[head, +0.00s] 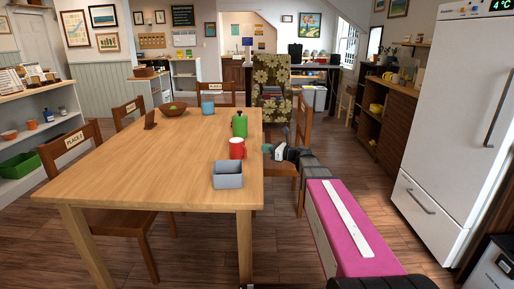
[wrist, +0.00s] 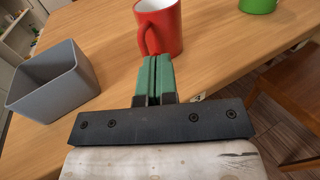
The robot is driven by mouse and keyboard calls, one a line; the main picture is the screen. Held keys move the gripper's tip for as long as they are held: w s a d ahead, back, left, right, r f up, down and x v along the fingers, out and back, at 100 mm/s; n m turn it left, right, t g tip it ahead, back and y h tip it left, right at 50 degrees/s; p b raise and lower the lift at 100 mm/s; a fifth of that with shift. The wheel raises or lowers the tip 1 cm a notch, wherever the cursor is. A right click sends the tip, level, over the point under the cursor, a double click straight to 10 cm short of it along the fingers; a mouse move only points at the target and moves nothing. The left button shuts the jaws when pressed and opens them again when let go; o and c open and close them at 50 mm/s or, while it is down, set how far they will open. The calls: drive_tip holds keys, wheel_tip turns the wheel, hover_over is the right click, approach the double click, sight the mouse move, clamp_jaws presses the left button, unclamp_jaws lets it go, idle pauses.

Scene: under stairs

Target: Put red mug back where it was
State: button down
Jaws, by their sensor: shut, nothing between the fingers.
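My gripper (head: 268,149) is at the table's right edge, just right of the mug. In the wrist view my gripper (wrist: 156,60) has its green fingers together and empty. The fingertips appear close to the mug's lower side; I cannot tell whether they touch it.
The grey bin (head: 227,175) stands in front of the mug; it also shows in the wrist view (wrist: 48,85). The green container (head: 240,125) is behind the mug. A blue cup (head: 207,105) and a brown bowl (head: 173,109) are farther back. The table's left middle is clear.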

drive_tip(key=shift+v, duration=2.3)
